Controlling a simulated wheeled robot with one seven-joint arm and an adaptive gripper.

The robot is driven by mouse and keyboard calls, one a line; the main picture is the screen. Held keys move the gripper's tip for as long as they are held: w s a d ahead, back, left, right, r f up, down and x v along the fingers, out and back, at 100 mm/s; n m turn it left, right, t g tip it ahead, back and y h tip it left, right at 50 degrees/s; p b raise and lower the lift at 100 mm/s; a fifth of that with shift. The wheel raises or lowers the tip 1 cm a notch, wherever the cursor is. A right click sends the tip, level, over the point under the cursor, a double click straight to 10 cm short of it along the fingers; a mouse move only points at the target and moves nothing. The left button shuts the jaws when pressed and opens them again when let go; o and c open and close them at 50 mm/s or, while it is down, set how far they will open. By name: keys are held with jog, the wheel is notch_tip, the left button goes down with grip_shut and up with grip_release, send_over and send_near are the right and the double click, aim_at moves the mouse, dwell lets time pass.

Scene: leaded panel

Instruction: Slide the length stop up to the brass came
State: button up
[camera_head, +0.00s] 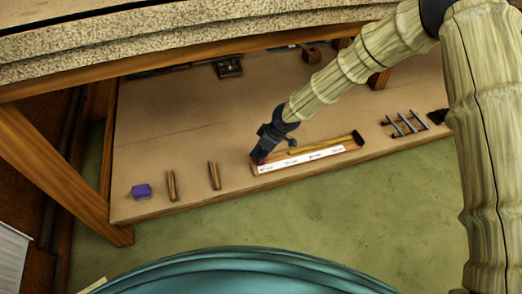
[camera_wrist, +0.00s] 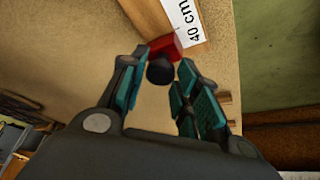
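The length stop is a red block (camera_wrist: 163,46) with a black round knob (camera_wrist: 160,71), at the "40 cm" end of the white ruler strip (camera_wrist: 184,18). In the head view the stop is mostly hidden by my gripper (camera_head: 259,157) at the left end of the ruler board. The brass came (camera_head: 325,145) is a thin yellow strip lying along the board behind the ruler. My gripper (camera_wrist: 158,68) is open, its teal-padded fingers either side of the knob with gaps showing. Whether a finger touches the knob is unclear. The came does not show clearly in the wrist view.
A black end piece (camera_head: 358,138) stands at the board's right end. Two small wooden pieces (camera_head: 214,176) and a purple block (camera_head: 141,191) lie to the left. A metal rack (camera_head: 405,124) is at right. The table's (camera_head: 165,120) front edge runs close below the board.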

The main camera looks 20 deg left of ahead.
jog(key=c, duration=0.4)
jog(key=shift+w+d+r+p, duration=0.15)
jog(key=shift+w+d+p, duration=0.05)
jog(key=shift+d+p, duration=0.1)
jog(key=p, duration=0.6)
send_over(287, 155)
jog(key=shift+w+d, duration=0.5)
jog(key=shift+d, duration=0.2)
jog(key=o, duration=1)
jog(key=v, duration=1.1)
jog(key=shift+s+d+r, duration=0.15)
jog(key=shift+d+r, duration=0.1)
jog(key=shift+r, duration=0.05)
